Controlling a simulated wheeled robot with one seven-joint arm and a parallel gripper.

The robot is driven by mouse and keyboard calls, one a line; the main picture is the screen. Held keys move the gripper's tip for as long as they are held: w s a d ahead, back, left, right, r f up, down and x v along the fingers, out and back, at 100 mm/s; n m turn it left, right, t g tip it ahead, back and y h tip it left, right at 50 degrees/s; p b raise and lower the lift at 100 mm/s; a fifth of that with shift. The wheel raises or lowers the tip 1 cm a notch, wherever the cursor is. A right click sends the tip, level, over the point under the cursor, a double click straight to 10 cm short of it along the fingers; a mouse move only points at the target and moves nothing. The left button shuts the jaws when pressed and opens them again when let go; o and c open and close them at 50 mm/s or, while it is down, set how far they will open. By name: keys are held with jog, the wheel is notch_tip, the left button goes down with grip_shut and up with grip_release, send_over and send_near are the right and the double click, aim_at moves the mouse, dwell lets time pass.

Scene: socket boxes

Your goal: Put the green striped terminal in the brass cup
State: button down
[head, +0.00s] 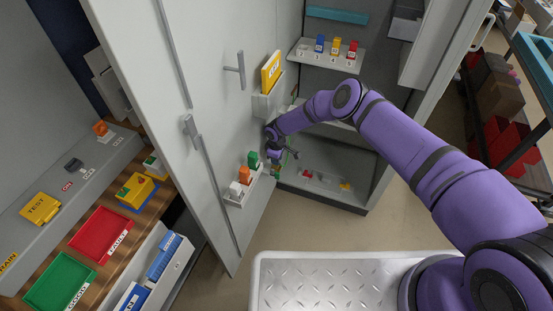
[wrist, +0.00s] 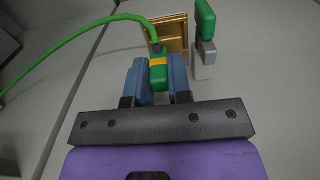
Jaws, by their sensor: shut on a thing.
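My gripper (wrist: 158,78) is shut on the green striped terminal (wrist: 159,76), a green block with a yellow band, held between its two blue fingers in the wrist view. A green cable (wrist: 75,38) runs from the terminal's far end off to the left. The brass cup (wrist: 179,30), a square brass box, is just beyond the terminal and slightly right. The terminal's far end overlaps the cup's lower left edge in the picture; I cannot tell if they touch. In the head view my gripper (head: 276,155) is small beside the open cabinet door.
A green block (wrist: 205,20) on a grey holder stands close right of the cup. The door's lower shelf (head: 240,196) holds green, orange and white blocks. A yellow binder (head: 271,71) sits in a door pocket above. The cabinet floor (head: 325,190) carries small coloured parts.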

jog(key=shift+f, duration=0.2)
jog(key=shift+f, duration=0.55)
jog(key=shift+a+f, duration=0.1)
jog(key=shift+f, duration=0.1)
dwell(0.5)
jog(key=c, duration=1)
grip_release()
jog(key=shift+o, duration=0.2)
